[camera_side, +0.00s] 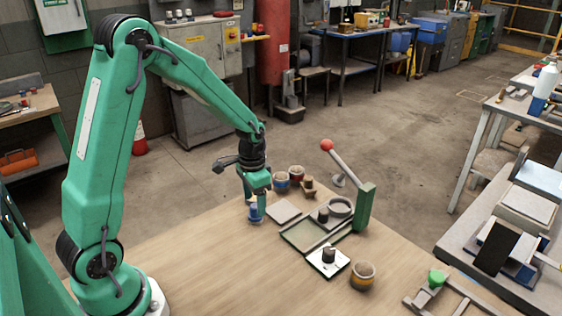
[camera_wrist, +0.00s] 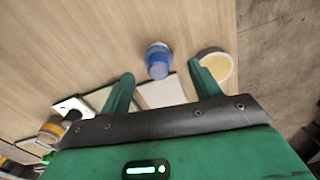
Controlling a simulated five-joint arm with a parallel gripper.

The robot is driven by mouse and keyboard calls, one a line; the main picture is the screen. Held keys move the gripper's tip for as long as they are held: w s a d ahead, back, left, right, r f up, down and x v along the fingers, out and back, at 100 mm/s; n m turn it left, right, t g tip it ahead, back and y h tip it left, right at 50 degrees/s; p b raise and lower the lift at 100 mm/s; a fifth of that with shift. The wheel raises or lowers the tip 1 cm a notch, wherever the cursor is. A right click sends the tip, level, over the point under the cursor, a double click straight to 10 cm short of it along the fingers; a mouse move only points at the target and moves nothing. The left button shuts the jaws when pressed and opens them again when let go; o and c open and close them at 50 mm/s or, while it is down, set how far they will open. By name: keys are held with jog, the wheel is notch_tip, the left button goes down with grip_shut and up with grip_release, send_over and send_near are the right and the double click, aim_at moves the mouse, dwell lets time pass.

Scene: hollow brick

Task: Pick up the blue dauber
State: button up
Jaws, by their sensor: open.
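The blue dauber (camera_side: 257,213) stands on the wooden table directly below my gripper (camera_side: 256,196) in the side view. In the wrist view the blue dauber (camera_wrist: 158,62) shows as a round blue piece with a paler top. My gripper is open and holds nothing. In the side view the fingers partly hide the dauber's upper part, so its exact height relative to the fingertips is hard to tell.
A green lever press (camera_side: 364,206) with a red knob, a white plate (camera_side: 318,262) and a tan pot (camera_side: 362,277) are farther right. The table's front left is clear.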

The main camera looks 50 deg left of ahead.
aim_at(255, 206)
jog(key=shift+d+f, duration=0.1)
jog(key=shift+f, duration=2.1)
jog(key=c, duration=1.1)
